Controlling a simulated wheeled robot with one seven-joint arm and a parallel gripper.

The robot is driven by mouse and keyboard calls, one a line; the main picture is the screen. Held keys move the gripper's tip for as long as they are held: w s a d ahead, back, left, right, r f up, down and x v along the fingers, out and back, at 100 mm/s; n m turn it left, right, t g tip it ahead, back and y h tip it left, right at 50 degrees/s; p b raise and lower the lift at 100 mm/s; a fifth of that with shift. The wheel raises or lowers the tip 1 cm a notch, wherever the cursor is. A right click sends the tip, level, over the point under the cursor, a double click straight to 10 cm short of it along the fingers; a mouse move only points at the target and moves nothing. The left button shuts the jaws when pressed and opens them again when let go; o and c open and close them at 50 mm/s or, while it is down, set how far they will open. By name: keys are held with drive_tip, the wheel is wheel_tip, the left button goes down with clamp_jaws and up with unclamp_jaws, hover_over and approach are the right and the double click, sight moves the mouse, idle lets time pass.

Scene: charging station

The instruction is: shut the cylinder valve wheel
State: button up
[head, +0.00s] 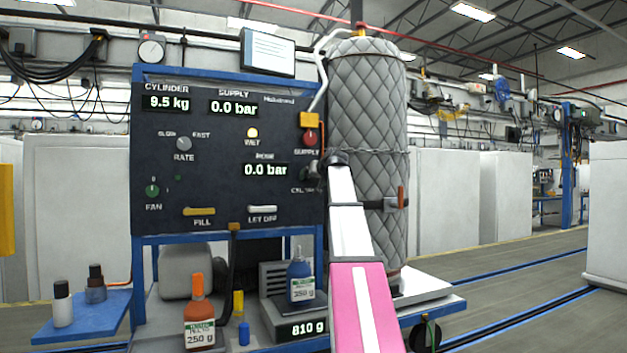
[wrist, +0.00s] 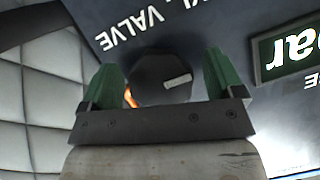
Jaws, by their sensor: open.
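The cylinder valve wheel (wrist: 150,72) is a dark round knob with a white mark, on the dark panel under an upside-down "VALVE" label in the wrist view. My gripper (wrist: 160,66) is open, with one green finger on each side of the wheel. I cannot tell whether the fingers touch it. An orange glint shows by the left finger. In the head view my gripper (head: 338,158) is at the panel's right edge. The wheel (head: 317,172) is partly hidden there, beside the label that begins "CYL".
The grey quilted cylinder (head: 366,95) stands just right of the panel, with a chain around it. The dark panel (head: 225,150) reads 9.5 kg, supply 0.0 bar and hose 0.0 bar. Below, a blue bottle (head: 300,278) stands on a scale (head: 285,325) reading 810 g.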

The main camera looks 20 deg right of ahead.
drive_tip(key=c, duration=0.9)
drive_tip(key=m+y, duration=0.2)
drive_tip(key=m, duration=0.1)
drive_tip(key=shift+t, duration=0.3)
drive_tip(key=m+y, duration=0.2)
drive_tip(key=m, duration=0.1)
drive_tip(key=shift+m+t, duration=0.3)
drive_tip(key=m+t+y, duration=0.1)
drive_tip(key=m, duration=0.2)
drive_tip(key=shift+a+m, duration=0.1)
drive_tip(key=shift+m, duration=0.3)
drive_tip(key=shift+m+t+y, duration=0.5)
drive_tip(key=shift+m+t, duration=0.4)
drive_tip(key=shift+m, duration=1.1)
drive_tip(key=shift+r, duration=0.1)
